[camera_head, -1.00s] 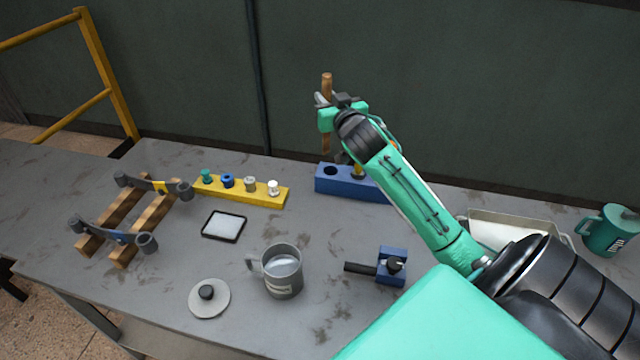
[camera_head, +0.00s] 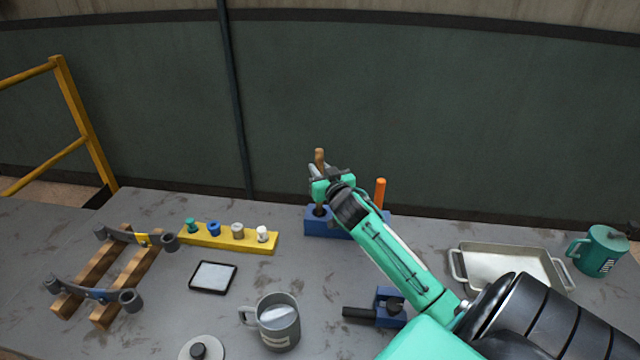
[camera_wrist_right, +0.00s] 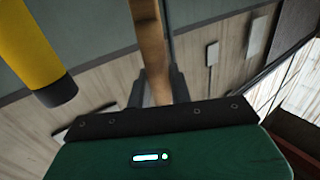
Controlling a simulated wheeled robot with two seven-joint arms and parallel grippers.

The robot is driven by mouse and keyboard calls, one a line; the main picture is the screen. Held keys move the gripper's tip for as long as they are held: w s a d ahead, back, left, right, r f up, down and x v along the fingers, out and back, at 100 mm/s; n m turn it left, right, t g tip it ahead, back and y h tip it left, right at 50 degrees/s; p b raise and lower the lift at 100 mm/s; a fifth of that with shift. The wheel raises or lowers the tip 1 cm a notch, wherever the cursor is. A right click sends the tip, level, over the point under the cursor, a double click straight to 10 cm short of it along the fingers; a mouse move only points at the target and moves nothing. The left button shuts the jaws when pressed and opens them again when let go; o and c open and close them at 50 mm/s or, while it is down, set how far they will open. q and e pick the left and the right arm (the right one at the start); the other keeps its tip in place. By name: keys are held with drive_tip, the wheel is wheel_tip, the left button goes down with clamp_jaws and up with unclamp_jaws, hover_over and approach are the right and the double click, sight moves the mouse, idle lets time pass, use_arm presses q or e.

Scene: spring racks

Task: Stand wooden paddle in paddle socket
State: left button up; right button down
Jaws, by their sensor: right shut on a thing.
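The wooden paddle (camera_head: 320,158) is upright in my right gripper (camera_head: 322,186), which is shut on it. Its top sticks up above the jaws. Its lower end meets the blue socket block (camera_head: 343,229) at the left hole. I cannot tell how deep it sits, or whether it rests on the bottom. In the right wrist view the brown paddle (camera_wrist_right: 150,50) runs between the two dark fingers. My right forearm hides the right part of the block. My left gripper is not in view.
An orange handle (camera_head: 380,192) stands just right of my gripper. A yellow rack with pegs (camera_head: 200,239), a grey mug (camera_head: 278,325), a small blue block with a black handle (camera_head: 386,293), a metal tray (camera_head: 462,285) and a green mug (camera_head: 600,252) share the table.

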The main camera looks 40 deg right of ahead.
wheel_tip(320, 180, down, 5)
drive_tip(key=shift+r, duration=0.1)
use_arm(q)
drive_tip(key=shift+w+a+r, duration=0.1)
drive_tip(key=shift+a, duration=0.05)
use_arm(e)
drive_tip(key=c, duration=1.3)
unclamp_jaws()
drive_tip(key=shift+o, duration=0.2)
drive_tip(key=shift+s, duration=0.1)
use_arm(q)
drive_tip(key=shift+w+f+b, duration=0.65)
drive_tip(key=shift+b, duration=0.2)
use_arm(e)
drive_tip(key=v, duration=1.2)
